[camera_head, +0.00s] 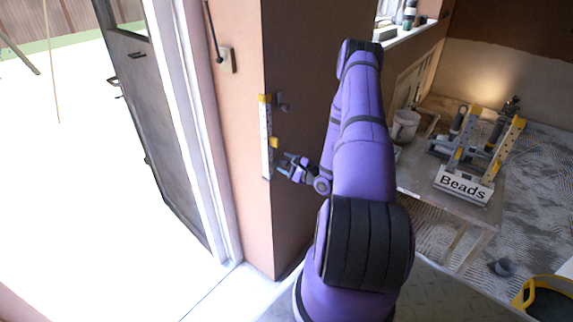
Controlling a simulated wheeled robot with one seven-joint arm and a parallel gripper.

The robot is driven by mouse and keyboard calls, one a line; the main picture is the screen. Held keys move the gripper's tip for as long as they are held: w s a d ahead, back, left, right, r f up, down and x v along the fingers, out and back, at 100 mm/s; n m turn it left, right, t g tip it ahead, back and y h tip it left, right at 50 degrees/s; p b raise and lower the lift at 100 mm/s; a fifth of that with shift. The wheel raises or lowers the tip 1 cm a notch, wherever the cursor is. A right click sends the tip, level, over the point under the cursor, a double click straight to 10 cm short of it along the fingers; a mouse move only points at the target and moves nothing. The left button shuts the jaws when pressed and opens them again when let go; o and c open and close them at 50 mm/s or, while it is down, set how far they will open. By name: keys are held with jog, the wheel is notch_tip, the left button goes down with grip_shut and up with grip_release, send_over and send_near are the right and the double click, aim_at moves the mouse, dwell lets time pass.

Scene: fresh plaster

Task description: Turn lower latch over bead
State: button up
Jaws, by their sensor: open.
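A white perforated bead (264,130) with a yellow top end stands upright along the wall's corner edge. A small grey fitting (283,106), seemingly the upper latch, sticks out from the wall right of the bead's upper part. A small yellow piece (274,142) sits beside the bead's lower half, just above my gripper; it may be part of the lower latch, but I cannot tell which way it is turned. My gripper (281,166) is open, close to the bead's lower end and pointing left towards it. Contact is too small to tell.
A table (482,214) at the right bears a rack with a "Beads" sign (463,186). A white bucket (405,125) stands behind. A yellow-rimmed dark tub (548,298) is at lower right. An open door (150,110) is left of the wall.

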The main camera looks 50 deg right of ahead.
jog(key=s, duration=1)
jog(key=shift+s+d, duration=0.4)
jog(key=shift+d, duration=0.05)
jog(key=w+a+r+n+g+y, duration=0.4)
jog(key=a+r+n+y, duration=0.3)
jog(key=r, duration=0.4)
jog(key=w+a+r+n+g+y, duration=0.3)
jog(key=a+r+n+g+y, duration=0.15)
jog(key=a+r, duration=0.6)
jog(key=s+a+r+n+g+h, duration=0.1)
jog(key=s+a+r+n+g, duration=0.1)
jog(key=a+r+n+g, duration=0.25)
jog(key=s+a+r+n+g+h, duration=0.1)
jog(key=s+a+r+n+g, duration=0.15)
jog(key=a+r, duration=0.4)
jog(key=s+a+r+n+t+h, duration=0.1)
jog(key=s+a+r+n+h, duration=0.2)
jog(key=s+r+h, duration=0.2)
jog(key=s+a+r+n+t+h, duration=0.2)
jog(key=s+a+r+n+h, duration=0.2)
jog(key=s+r, duration=0.4)
jog(key=s+h, duration=0.1)
jog(key=s, duration=0.3)
jog(key=shift+s+a+h, duration=0.15)
jog(key=shift+h, duration=0.2)
